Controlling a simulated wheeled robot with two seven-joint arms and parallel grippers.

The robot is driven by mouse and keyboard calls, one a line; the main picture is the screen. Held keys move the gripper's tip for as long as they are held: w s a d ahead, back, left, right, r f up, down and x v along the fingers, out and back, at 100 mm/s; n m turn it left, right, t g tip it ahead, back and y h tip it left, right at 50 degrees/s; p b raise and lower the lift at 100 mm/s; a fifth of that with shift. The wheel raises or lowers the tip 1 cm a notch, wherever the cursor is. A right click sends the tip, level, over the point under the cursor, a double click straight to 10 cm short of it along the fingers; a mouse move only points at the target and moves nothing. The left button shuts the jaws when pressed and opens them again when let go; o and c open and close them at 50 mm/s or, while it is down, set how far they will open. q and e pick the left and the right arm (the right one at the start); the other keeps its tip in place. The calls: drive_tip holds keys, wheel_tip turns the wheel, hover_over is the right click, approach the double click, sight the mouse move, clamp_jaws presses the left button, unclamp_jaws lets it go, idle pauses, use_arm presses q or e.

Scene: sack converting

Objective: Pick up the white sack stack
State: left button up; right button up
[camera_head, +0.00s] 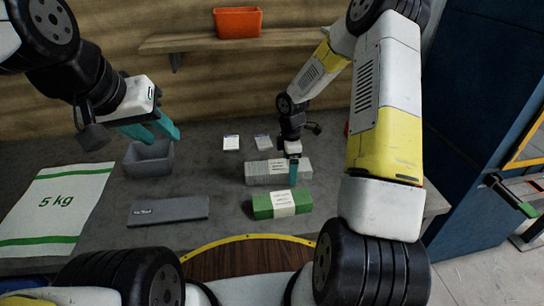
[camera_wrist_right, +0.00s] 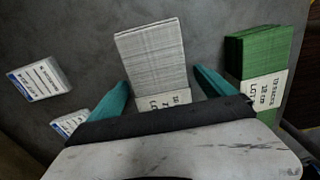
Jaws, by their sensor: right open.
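The white sack stack (camera_head: 262,177) lies on the grey table, right of centre, with a pale printed label band around it. In the right wrist view the white stack (camera_wrist_right: 152,55) sits between the two teal fingers of my right gripper (camera_wrist_right: 160,92). That gripper is open, with a gap on each side of the stack; it also shows over the stack in the head view (camera_head: 293,172). How far the fingertips are above the table is hard to tell. My left gripper (camera_head: 158,130) is open and empty above the grey bin.
A green sack stack (camera_head: 263,206) with a label band lies close in front of the white one. Two small labelled cards (camera_head: 231,142) lie behind it. A grey bin (camera_head: 148,163), a dark grey case (camera_head: 168,211) and a 5 kg sack (camera_head: 55,205) are left. An orange bin (camera_head: 238,22) stands on the shelf.

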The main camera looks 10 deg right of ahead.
drive_tip(key=shift+r, duration=0.1)
drive_tip(key=c, duration=1.9)
